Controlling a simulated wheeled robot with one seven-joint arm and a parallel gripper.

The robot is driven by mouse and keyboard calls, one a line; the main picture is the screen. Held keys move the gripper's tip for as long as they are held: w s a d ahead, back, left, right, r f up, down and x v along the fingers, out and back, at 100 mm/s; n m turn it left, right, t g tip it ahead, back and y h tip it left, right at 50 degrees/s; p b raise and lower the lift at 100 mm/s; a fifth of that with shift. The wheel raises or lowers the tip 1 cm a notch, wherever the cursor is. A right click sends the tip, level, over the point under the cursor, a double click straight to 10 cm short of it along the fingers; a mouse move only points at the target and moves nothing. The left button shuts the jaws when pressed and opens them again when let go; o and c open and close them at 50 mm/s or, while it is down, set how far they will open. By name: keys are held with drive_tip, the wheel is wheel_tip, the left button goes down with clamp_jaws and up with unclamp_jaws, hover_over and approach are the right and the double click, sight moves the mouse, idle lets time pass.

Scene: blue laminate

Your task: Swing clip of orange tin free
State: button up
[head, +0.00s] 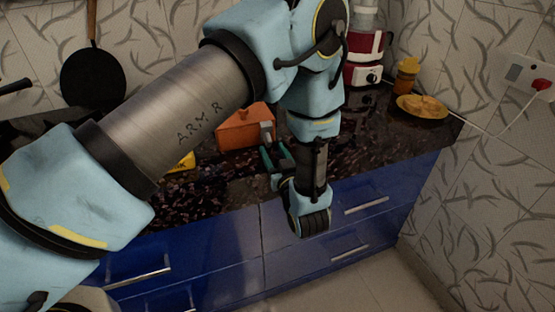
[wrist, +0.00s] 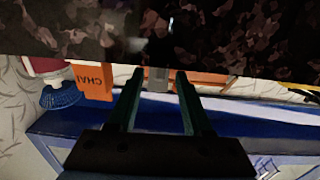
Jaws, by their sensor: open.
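The orange tin (head: 240,132) stands on the dark counter in the head view, partly behind my arm. A grey clip (head: 267,132) shows on its right side. In the wrist view, the grey clip (wrist: 157,79) lies between and just beyond my fingertips, with the orange of the tin (wrist: 212,80) behind it. My gripper (head: 277,157) is open and empty, its dark green fingers pointing at the clip from the front. It also shows in the wrist view (wrist: 159,80). I cannot tell whether a finger touches the clip.
An orange block marked CHAI (wrist: 93,82) and a blue ribbed thing (wrist: 60,96) show in the wrist view. Blue drawers (head: 320,220) run below the counter edge.

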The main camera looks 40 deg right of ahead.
sight(270, 147)
drive_tip(key=shift+x, duration=2.5)
clamp_jaws()
drive_tip(key=shift+f, duration=0.1)
drive_tip(key=b, duration=0.2)
drive_tip(key=shift+s+f+t+h+b, duration=0.1)
drive_tip(key=shift+f+t+h+b, duration=0.2)
drive_tip(key=shift+b, duration=0.1)
drive_tip(key=shift+r, duration=0.25)
drive_tip(key=shift+f, duration=0.15)
